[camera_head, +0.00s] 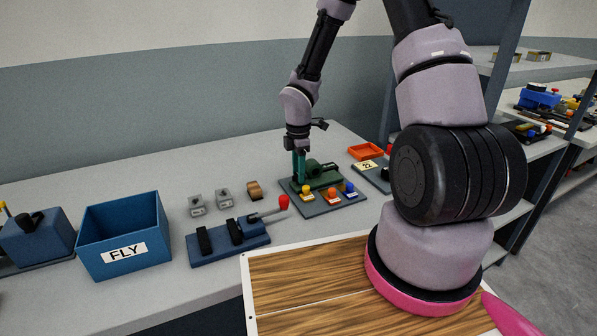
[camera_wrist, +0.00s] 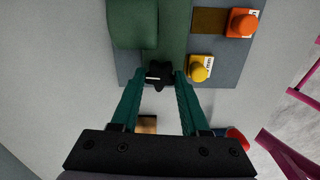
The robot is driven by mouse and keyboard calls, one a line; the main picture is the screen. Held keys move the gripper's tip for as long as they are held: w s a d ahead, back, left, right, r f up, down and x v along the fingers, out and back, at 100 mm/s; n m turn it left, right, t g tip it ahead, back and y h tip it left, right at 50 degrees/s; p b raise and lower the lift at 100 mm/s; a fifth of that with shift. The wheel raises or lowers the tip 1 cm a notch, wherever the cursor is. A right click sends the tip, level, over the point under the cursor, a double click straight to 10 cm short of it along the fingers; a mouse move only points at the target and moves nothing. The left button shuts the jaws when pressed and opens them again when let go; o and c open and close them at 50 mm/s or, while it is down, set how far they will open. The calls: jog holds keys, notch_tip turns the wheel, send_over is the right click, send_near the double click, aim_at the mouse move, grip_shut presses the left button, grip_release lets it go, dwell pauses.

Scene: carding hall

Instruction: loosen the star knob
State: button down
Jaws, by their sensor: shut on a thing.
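The star knob (camera_wrist: 158,75) is black with a white mark on top, at the edge of a green device (camera_wrist: 133,25) in the wrist view. My gripper (camera_wrist: 160,78) has its two green fingers on either side of the knob, shut on it. In the head view my gripper (camera_head: 299,165) reaches down at the left side of the green device (camera_head: 318,174), and the knob is hidden there. The device stands on a grey base plate (camera_head: 331,205) with yellow, orange and blue knobs along its front.
A blue box marked FLY (camera_head: 124,235) stands at the left. A blue fixture with a red-tipped lever (camera_head: 228,239) lies in front of my gripper. Two small grey blocks (camera_head: 223,196) and a brown piece (camera_head: 255,190) sit to its left. An orange tray (camera_head: 366,151) is at the back right.

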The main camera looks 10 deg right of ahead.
jog(key=shift+n, duration=0.4)
jog(key=c, duration=0.7)
grip_release()
jog(key=shift+r, duration=0.1)
notch_tip(320, 180, up, 11)
jog(key=shift+f, duration=0.15)
